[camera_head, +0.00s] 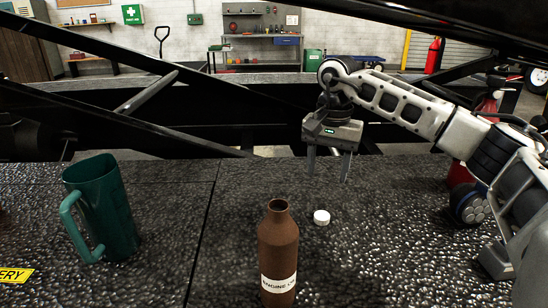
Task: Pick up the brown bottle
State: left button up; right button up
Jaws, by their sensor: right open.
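The brown bottle (278,250) stands upright on the dark textured surface at the bottom middle of the head view. Its neck is open at the top, and a pale label that seems to read "ENGINE" wraps its lower part. My right gripper (329,180) is above and behind the bottle, a little to its right. Its two fingers point down, apart and empty, and do not touch the bottle. A small white cap (321,217) lies on the surface just right of the bottle's neck in the picture. My left gripper is not in the view.
A green jug (100,208) with its handle to the left stands at the left. A red bottle or extinguisher (462,165) is partly hidden behind my right arm. Dark beams (170,118) cross behind the surface. The surface between jug and brown bottle is clear.

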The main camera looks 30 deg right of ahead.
aim_at(279, 233)
jog(key=k, duration=1)
